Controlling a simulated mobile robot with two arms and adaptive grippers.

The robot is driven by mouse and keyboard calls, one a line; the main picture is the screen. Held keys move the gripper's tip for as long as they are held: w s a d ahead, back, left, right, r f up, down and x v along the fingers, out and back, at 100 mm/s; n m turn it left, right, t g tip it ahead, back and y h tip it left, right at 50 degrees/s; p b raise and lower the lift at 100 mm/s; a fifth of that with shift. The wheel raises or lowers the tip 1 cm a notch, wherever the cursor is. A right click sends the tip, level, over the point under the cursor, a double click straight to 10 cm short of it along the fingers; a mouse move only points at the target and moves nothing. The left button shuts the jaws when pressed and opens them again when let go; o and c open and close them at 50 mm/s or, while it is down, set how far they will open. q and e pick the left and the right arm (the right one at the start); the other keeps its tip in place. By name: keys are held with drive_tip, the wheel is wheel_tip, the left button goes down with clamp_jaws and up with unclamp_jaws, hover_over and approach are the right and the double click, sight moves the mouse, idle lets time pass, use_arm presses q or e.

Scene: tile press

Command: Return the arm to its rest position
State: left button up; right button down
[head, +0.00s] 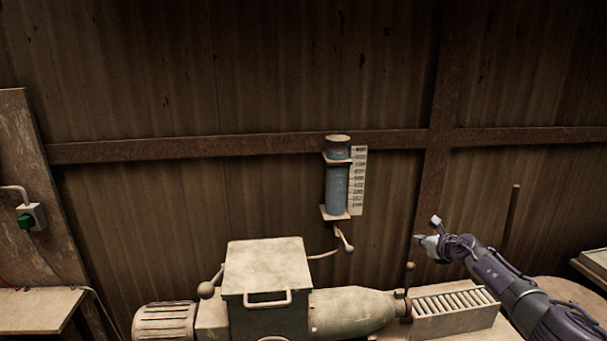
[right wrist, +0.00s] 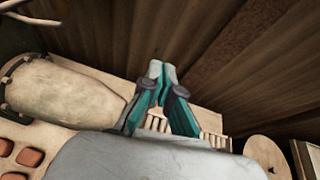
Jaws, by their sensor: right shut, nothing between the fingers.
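My right arm comes in from the lower right in the head view, and its gripper (head: 428,235) is raised in front of the wall, above the slatted roller section at the right end of the press. In the right wrist view the two teal fingers of this gripper (right wrist: 160,72) meet at their tips, with nothing between them. The tile press (head: 265,265) stands at the bottom middle, with a box-shaped hopper and a rounded barrel. My left gripper is not in either view.
The slatted outlet (head: 455,301) lies below my right gripper. A ball-topped lever (head: 410,266) stands close to it. A blue gauge cylinder (head: 337,186) hangs on the wall. A green switch (head: 27,220) is at the far left. A round tabletop (head: 570,290) is at the right.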

drive_tip(key=s+a+f+m+t, duration=0.1)
drive_tip(key=s+a+f+m, duration=0.25)
drive_tip(key=a, duration=0.45)
drive_tip(key=s+a+f+m+t, duration=0.1)
drive_tip(key=s+a+f+m, duration=0.3)
drive_tip(key=a, duration=0.3)
drive_tip(key=s+a+f+m+t, duration=0.1)
drive_tip(key=s+a+f+m, duration=0.2)
drive_tip(key=a+m, duration=0.4)
drive_tip(key=s+f+m+g+h, duration=0.2)
drive_tip(key=s+f+m+g, duration=0.1)
drive_tip(key=s+m, duration=0.55)
drive_tip(key=s+f+m+g+h, duration=0.1)
drive_tip(key=s+f+m+g, duration=0.3)
drive_tip(key=s, duration=0.8)
drive_tip(key=s+r+m+g+y, duration=0.25)
drive_tip(key=s+m+g, duration=0.5)
drive_tip(key=s, duration=1.75)
wheel_tip(320, 180, down, 34)
drive_tip(key=s+r+m+b, duration=0.1)
drive_tip(key=b, duration=0.7)
drive_tip(key=s+d+f+b, duration=0.2)
drive_tip(key=s+f, duration=0.6)
drive_tip(key=f, duration=0.3)
drive_tip(key=s+d+f+h+b, duration=0.1)
drive_tip(key=s+f+b, duration=0.2)
drive_tip(key=s+f, duration=0.5)
wheel_tip(320, 180, down, 4)
drive_tip(key=shift+s+d+r+b, duration=0.2)
drive_tip(key=shift+s+d+b, duration=0.15)
